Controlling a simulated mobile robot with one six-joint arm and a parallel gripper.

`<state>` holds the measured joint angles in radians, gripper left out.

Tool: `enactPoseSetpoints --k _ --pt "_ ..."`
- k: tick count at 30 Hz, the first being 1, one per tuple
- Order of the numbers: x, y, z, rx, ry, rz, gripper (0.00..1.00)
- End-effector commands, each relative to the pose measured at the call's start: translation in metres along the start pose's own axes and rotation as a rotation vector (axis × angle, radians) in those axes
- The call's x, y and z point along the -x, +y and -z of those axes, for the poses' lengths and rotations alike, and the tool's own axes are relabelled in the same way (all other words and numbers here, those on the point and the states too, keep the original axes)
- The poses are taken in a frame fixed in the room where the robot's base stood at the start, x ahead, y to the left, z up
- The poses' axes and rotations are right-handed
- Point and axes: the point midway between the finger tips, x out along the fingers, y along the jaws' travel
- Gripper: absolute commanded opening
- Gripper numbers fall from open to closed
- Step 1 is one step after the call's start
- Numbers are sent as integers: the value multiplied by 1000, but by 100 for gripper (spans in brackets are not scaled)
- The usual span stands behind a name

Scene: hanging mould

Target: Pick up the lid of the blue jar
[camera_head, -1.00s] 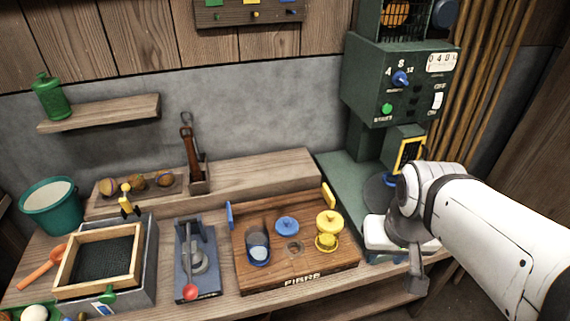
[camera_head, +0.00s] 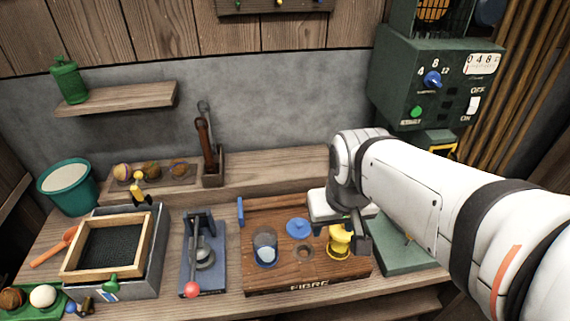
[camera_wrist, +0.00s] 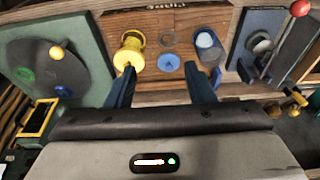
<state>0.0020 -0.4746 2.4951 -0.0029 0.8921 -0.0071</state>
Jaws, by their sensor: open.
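The blue lid (camera_head: 298,227) lies flat on the wooden FIBRE tray (camera_head: 262,283), with a small knob on top. The blue jar (camera_head: 264,246) stands open to its left, clear with blue edging and something pale inside. My gripper (camera_head: 340,230) is open and empty, to the right of the lid and over the yellow jar area. In the wrist view my gripper (camera_wrist: 160,70) has its fingers spread, and the blue lid (camera_wrist: 169,62) appears between the fingertips, still apart from them. The blue jar (camera_wrist: 206,42) appears beyond the right finger.
A yellow jar and lid (camera_head: 340,241) stand close to my gripper on the tray's right. A blue-grey press (camera_head: 203,255) with a red knob stands left of the tray. The green machine (camera_head: 437,85) rises behind at the right.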

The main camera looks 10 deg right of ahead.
Motion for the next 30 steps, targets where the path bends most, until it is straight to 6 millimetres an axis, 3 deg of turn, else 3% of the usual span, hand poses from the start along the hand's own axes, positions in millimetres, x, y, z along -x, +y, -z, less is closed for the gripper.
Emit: enactPoseSetpoints --k 3,8,14,18,24,30 --pt "-4 -15 19 19 -22 2 58" --pt "-24 -17 60 55 -65 4 72" --pt "-70 -17 108 104 -117 9 88" --pt "-112 -17 134 140 -154 14 96" --pt "-175 -18 153 185 -199 22 96" --pt "-217 -19 157 212 -223 28 96"
